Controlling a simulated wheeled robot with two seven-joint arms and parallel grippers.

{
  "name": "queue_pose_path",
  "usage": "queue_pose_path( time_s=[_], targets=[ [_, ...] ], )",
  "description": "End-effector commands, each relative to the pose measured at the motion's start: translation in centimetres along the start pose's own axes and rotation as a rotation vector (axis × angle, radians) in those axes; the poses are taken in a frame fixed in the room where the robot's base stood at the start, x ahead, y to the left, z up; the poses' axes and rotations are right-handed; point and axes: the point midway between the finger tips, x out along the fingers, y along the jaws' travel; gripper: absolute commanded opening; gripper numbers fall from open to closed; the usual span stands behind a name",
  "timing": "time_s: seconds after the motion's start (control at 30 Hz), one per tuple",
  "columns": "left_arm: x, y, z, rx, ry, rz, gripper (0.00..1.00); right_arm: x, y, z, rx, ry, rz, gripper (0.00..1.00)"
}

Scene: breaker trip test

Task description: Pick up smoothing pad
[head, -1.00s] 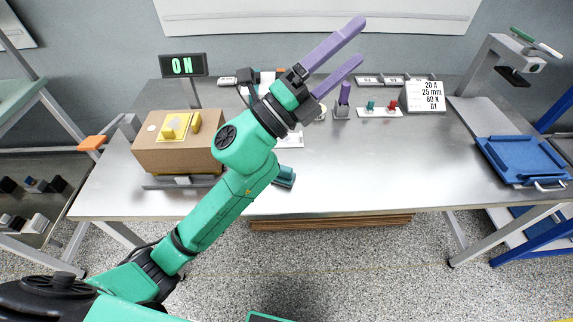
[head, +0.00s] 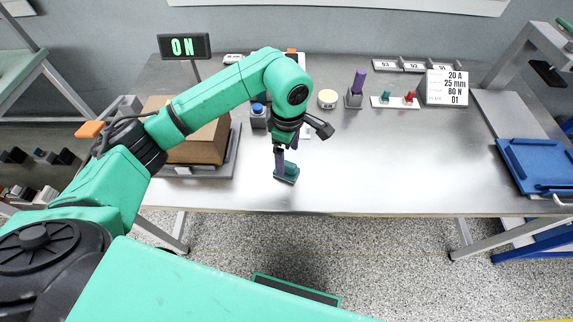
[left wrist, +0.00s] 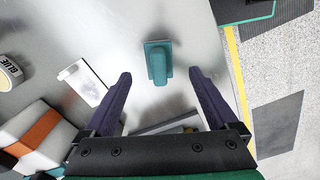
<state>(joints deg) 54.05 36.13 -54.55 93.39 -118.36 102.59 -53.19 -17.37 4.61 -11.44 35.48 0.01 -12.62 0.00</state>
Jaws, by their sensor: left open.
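The smoothing pad is a small teal block with a raised grip (head: 290,171), lying on the metal table near its front edge. In the left wrist view the pad (left wrist: 158,60) lies ahead of and between the fingertips. My left gripper (head: 280,170) points down over the table at the pad, partly covering it. Its two purple fingers (left wrist: 160,74) are open, one on each side of the pad's line, with nothing held between them. I cannot tell how high the tips are above the table. My right gripper is in neither view.
Behind the gripper are a round tin (head: 327,99), a purple-handled stamp (head: 357,88), a small white tray (head: 394,103) and a sign (head: 446,88). A blue tray (head: 535,163) lies right. The table's front middle-right is clear.

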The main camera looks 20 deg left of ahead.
Motion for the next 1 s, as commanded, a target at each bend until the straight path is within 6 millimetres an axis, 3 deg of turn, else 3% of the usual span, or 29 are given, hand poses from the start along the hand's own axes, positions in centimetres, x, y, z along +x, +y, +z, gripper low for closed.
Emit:
queue_pose_path(
  time_s=[0.23, 0.33, 0.57, 0.8, 1.0],
  targets=[
    [3.5, -0.1, -0.5, 0.0, -0.002, -0.006, 0.93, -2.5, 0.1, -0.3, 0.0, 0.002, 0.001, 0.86],
    [5.3, 0.0, -0.4, 0.001, -0.003, -0.001, 0.93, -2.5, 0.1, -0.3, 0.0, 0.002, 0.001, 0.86],
    [5.9, 0.1, -0.4, 0.001, -0.002, 0.001, 0.93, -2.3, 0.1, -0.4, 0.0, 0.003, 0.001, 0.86],
    [5.8, 0.1, -0.4, 0.001, -0.003, 0.001, 0.01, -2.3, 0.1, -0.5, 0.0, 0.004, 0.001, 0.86],
    [5.8, 0.1, -0.4, 0.001, -0.003, 0.002, 0.0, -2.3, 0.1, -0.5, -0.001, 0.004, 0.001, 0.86]
  ],
)
